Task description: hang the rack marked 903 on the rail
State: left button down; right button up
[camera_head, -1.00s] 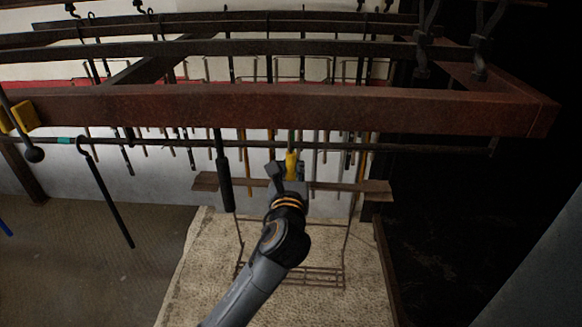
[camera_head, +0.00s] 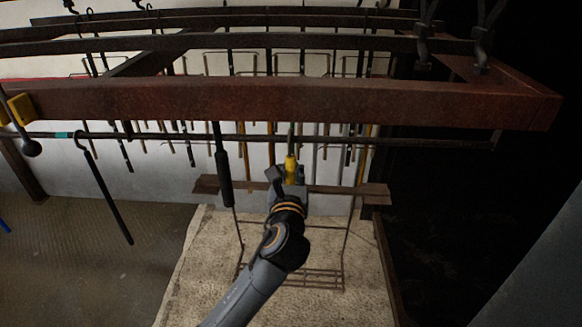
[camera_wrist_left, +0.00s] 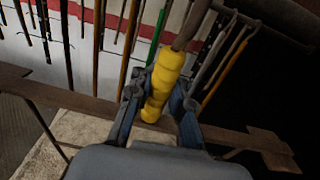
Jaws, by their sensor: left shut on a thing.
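My left gripper (camera_head: 284,178) is shut on a yellow grip (camera_head: 290,164). The left wrist view shows the yellow grip (camera_wrist_left: 165,78) between the fingers (camera_wrist_left: 155,98), with a dark rod rising from its top. A brown plank (camera_head: 222,185) with thin wire legs and a wire grid (camera_head: 320,278) below shows behind the gripper. I cannot tell whether the grip joins this piece, and no 903 mark is readable. The dark rail (camera_head: 420,145) runs across above the gripper. The top of the held rod is hard to separate from the rail. My right gripper is not in view.
A thick rust-brown beam (camera_head: 400,105) crosses above the rail. A black hooked rod (camera_head: 107,200) and a thick dark bar (camera_head: 223,168) hang left of the gripper. Several rods hang along the pale wall behind. A beige mat (camera_head: 205,270) lies below.

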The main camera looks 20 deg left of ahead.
pick_arm(q)
jog(key=shift+f, duration=0.2)
dwell(0.6)
jog(key=c, duration=1.1)
grip_release()
jog(key=shift+c, duration=0.2)
jog(key=shift+f, duration=0.15)
